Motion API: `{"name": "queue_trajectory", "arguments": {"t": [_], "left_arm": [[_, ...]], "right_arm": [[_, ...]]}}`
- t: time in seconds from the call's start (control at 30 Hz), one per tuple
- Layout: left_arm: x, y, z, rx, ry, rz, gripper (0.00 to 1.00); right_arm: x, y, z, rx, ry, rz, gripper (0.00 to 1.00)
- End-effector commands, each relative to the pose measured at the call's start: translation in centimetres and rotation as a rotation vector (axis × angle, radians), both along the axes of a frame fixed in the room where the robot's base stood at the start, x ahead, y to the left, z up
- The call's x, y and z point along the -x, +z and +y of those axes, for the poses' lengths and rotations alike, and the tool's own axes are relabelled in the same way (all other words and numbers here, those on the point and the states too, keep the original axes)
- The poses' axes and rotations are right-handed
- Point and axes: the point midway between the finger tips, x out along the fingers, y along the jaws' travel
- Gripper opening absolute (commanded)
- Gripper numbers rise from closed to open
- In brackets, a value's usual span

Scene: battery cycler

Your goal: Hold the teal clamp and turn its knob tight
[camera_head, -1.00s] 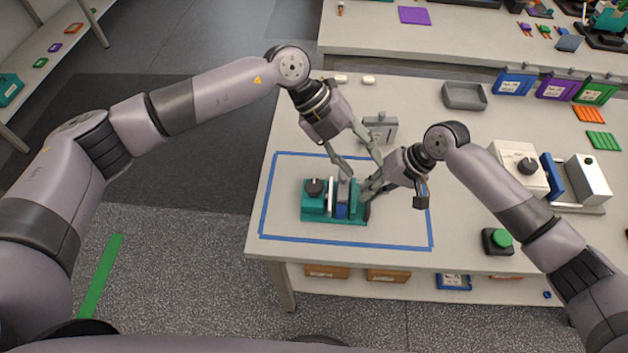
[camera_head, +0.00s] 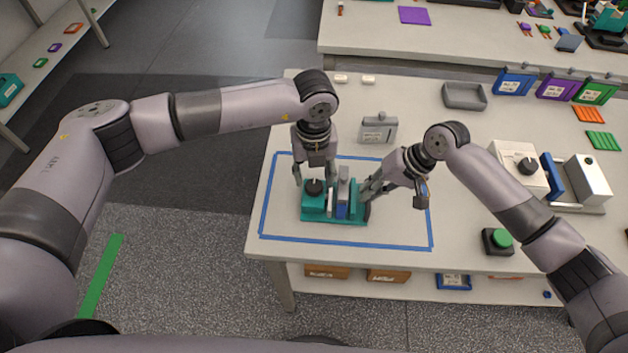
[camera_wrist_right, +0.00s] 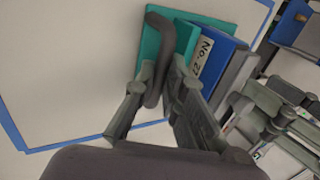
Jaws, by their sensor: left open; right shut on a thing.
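The teal clamp (camera_head: 335,220) stands upright inside the blue-taped area, with a dark knob (camera_head: 314,187) on its left end and a blue block (camera_head: 342,209) between its jaws. My left gripper (camera_head: 314,177) points down over the knob, open, with one finger on each side of it; contact cannot be told. My right gripper (camera_head: 368,189) is at the clamp's right end. In the right wrist view its fingers (camera_wrist_right: 158,82) are shut on the clamp's dark curved handle (camera_wrist_right: 157,40), beside the teal body (camera_wrist_right: 205,16) and the labelled blue block (camera_wrist_right: 218,55).
Blue tape (camera_head: 345,243) frames the work area on the table. A grey upright holder (camera_head: 378,131) stands just behind it. A grey tray (camera_head: 464,96), a green button box (camera_head: 497,241) and a white device (camera_head: 516,164) lie to the right. The front of the taped area is clear.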

Motion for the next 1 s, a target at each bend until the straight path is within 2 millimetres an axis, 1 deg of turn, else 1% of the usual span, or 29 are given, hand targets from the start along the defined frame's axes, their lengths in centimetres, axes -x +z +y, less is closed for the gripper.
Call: {"name": "queue_trajectory", "arguments": {"t": [0.03,0.1,0.2,0.33,0.57,0.67,1.0], "left_arm": [[0.0,-0.8,0.0,0.0,0.0,0.001,0.43],[0.0,-1.7,0.0,0.0,-0.001,0.001,0.43],[0.0,-2.7,0.0,0.0,-0.001,0.001,0.43],[0.0,-3.2,-0.1,0.002,-0.002,-0.001,0.43],[0.0,-3.2,-0.1,0.002,-0.002,-0.001,0.43],[0.0,-3.2,-0.1,0.002,-0.002,0.0,0.38],[0.0,-3.2,0.0,0.001,-0.001,0.0,0.15]], "right_arm": [[0.0,0.0,0.0,0.001,-0.001,0.0,0.0],[0.0,0.0,0.0,0.001,0.0,0.001,0.0],[0.0,0.0,0.0,0.001,0.0,0.001,0.0],[0.0,0.0,0.0,0.001,0.0,0.001,0.0],[0.0,0.0,0.0,0.001,0.0,0.001,0.0],[0.0,0.0,0.0,0.001,0.0,0.001,0.0],[0.0,0.0,0.0,0.001,0.0,0.001,0.0]]}}
